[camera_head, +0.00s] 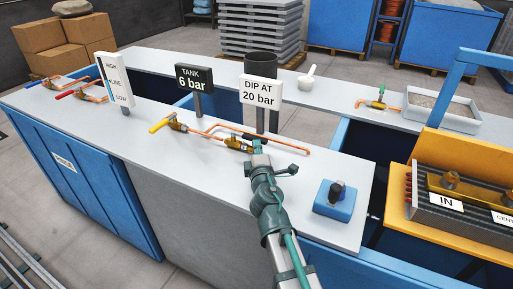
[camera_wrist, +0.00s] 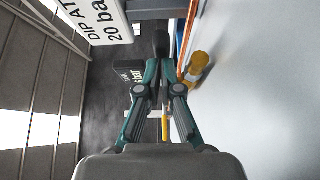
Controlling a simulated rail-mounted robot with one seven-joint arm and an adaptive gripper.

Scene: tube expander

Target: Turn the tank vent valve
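A brass valve (camera_head: 238,145) with a black lever handle (camera_head: 232,129) sits on the grey counter beside the DIP AT 20 bar sign (camera_head: 261,92); the sign also shows in the wrist view (camera_wrist: 98,18). My gripper (camera_head: 257,146) is low over the counter at the right end of this handle. In the wrist view its fingers (camera_wrist: 162,72) are close together around a dark end that looks like the black handle (camera_wrist: 160,43). The brass valve body (camera_wrist: 198,65) is to their right. No label marks which valve is the tank vent valve.
A yellow-handled valve (camera_head: 173,123) stands left, near the TANK 6 bar sign (camera_head: 194,78). A blue box with a black knob (camera_head: 334,199) is right of my arm. Copper pipe (camera_head: 285,146) runs along the counter.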

